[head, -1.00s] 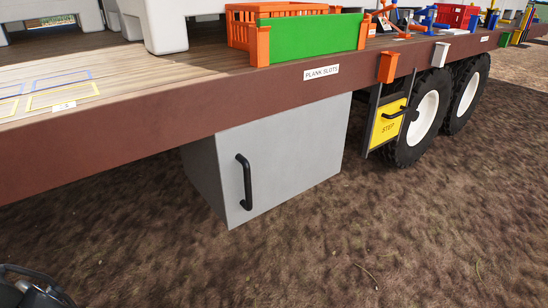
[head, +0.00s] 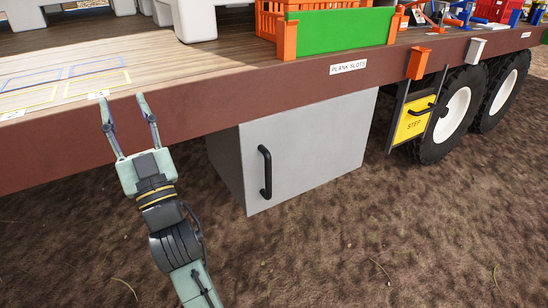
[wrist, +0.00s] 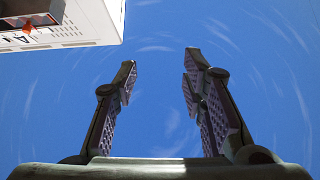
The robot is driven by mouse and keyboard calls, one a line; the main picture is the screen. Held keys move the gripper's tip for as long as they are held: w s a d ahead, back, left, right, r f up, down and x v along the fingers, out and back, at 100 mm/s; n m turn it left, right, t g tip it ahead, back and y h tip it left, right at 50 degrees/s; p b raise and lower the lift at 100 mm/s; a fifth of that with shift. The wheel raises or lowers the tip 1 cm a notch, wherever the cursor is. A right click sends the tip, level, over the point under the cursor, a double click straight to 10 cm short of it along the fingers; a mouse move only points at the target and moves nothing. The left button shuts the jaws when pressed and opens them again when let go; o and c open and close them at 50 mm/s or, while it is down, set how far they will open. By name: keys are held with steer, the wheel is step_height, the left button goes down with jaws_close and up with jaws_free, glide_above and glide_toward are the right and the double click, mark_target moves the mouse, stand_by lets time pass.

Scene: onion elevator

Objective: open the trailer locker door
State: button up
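The trailer locker (head: 325,140) is a grey box hung under the trailer bed. Its front face, the door, looks shut and carries a black vertical bar handle (head: 266,173) near its left edge. My gripper (head: 128,110) is to the left of the locker, pointing up, with its fingers in front of the trailer's brown side rail in the head view. It is open and empty, apart from the handle. In the wrist view my gripper's two padded fingers (wrist: 160,85) stand apart against blue sky, with nothing between them. The locker is not in the wrist view.
The trailer's brown edge (head: 220,112) overhangs the locker. A yellow step panel (head: 413,120) and black wheels (head: 450,115) stand to the right. An orange crate (head: 270,14) and green plank (head: 340,31) are on the deck. Bare ground (head: 340,250) in front is clear.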

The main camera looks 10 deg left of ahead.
steer(key=w+d+f+m+h+p, duration=0.1)
steer(key=w+d+f+m+h, duration=0.1)
steer(key=w+d+f+h, duration=0.35)
steer(key=w+d+f+m+h+p, duration=0.15)
steer(key=w+f+h, duration=0.25)
steer(key=w+f, duration=0.4)
steer(key=m+g+h, duration=0.2)
steer(key=m+h, duration=0.2)
steer(key=h, duration=0.3)
glide_toward(268, 167)
steer(key=shift+y, duration=0.25)
steer(key=w+p, duration=0.1)
steer(key=w, duration=0.6)
steer(key=w+a+p, duration=0.1)
steer(key=w, duration=0.3)
steer(key=shift+a+f+p, duration=0.1)
steer(key=shift+f+p, duration=0.25)
steer(key=shift+c, duration=0.4)
jaws_close()
